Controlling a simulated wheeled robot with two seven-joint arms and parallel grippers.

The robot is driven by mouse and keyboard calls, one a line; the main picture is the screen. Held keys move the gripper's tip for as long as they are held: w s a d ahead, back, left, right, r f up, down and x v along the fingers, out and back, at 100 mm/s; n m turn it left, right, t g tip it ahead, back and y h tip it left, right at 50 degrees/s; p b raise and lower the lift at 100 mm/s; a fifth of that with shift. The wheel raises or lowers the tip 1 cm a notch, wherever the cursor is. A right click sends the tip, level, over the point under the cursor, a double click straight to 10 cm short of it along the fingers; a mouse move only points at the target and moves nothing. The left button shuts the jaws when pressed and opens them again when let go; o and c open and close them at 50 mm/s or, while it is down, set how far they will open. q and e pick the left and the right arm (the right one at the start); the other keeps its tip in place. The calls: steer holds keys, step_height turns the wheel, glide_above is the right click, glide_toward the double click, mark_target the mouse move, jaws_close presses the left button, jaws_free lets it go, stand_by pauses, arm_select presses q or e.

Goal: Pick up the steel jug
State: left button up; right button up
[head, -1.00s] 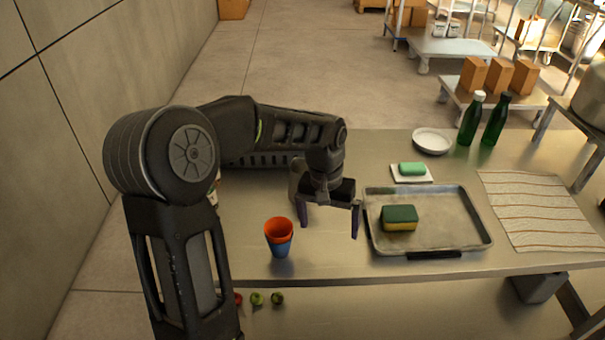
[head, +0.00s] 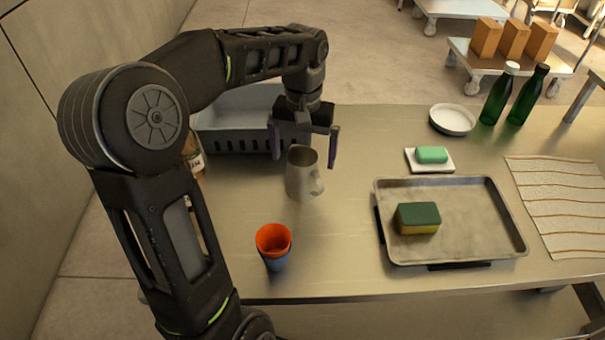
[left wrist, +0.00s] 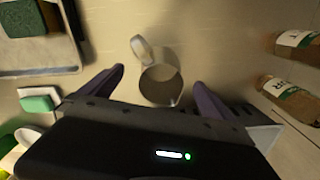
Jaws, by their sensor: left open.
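The steel jug (head: 301,178) stands upright on the metal table in the head view, its handle toward the lower right. In the left wrist view the jug (left wrist: 160,86) is seen from above, with its open mouth between the two fingers and its handle at upper left. My left gripper (head: 304,158) is open and empty, pointing down just above and behind the jug. Its fingers also show in the left wrist view (left wrist: 158,82), one on each side of the jug and apart from it. My right gripper is not in view.
Orange and blue cups (head: 273,246) stand in front of the jug. A grey crate (head: 225,140) sits behind it, partly hidden by my arm. A tray (head: 470,238) with a sponge (head: 417,217) lies to the right. Bottles (left wrist: 288,95) stand nearby in the left wrist view.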

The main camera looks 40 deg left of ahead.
mark_target(303, 163)
arm_select(q)
steer(key=shift+w+a+f+b, duration=0.15)
steer(key=shift+f+b, duration=0.2)
steer(key=shift+f, duration=0.3)
steer(key=shift+w+a+f, duration=0.25)
steer(key=shift+w, duration=0.1)
steer(key=shift+s+d+r, duration=0.1)
steer(key=shift+r, duration=0.05)
steer(key=shift+f, duration=1.35)
steer(key=shift+s+f+p, duration=0.1)
steer(key=shift+f+p, duration=0.35)
steer(key=shift+f, duration=2.15)
steer(key=shift+c, duration=0.2)
steer(key=c, duration=1.6)
